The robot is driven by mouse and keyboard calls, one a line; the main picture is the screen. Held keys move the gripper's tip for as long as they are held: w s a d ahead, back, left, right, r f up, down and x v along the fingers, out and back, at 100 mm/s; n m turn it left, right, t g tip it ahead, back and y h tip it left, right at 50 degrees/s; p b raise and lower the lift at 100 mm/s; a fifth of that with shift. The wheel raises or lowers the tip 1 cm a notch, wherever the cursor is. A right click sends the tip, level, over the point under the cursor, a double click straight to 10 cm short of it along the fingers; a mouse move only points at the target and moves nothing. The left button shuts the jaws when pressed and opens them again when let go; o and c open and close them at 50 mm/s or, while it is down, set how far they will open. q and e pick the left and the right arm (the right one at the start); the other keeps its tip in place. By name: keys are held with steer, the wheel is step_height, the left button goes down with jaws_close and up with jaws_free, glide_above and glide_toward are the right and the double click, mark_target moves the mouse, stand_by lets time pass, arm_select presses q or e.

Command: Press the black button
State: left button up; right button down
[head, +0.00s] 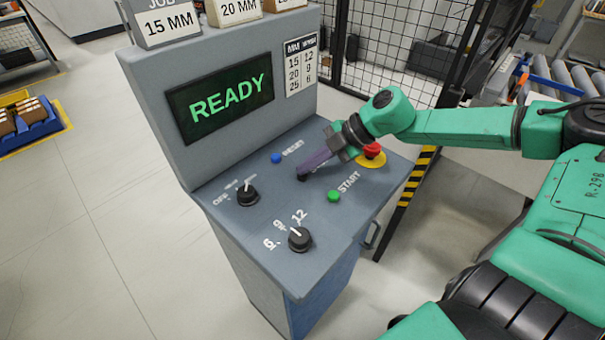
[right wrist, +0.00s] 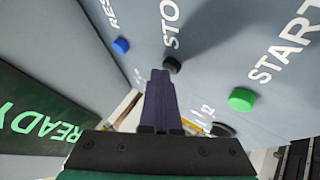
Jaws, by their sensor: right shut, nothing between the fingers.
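The black button (head: 302,178) is on the sloped top of the grey control panel (head: 225,230), partly hidden by my right gripper in the head view. In the right wrist view the black button (right wrist: 172,65) sits below lettering that reads "STO", just beyond the fingertips. My right gripper (head: 304,172) is shut and empty, its purple fingers pointing down at the button. In the right wrist view the fingertips (right wrist: 160,74) are right beside the button; I cannot tell whether they touch it. My left gripper is not in view.
A blue button (head: 276,158), a green START button (head: 334,196) and a red emergency button (head: 372,150) are close around. Two black knobs (head: 247,194) (head: 299,239) stand toward the panel's left and front. The screen (head: 221,96) reads READY. A mesh fence (head: 395,45) stands behind.

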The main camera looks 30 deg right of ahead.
steer(key=shift+r, duration=0.1)
steer(key=shift+r+p, duration=0.7)
steer(key=shift+r, duration=0.05)
step_height(320, 180, up, 5)
steer(key=p, duration=0.4)
stand_by(0.4)
stand_by(0.4)
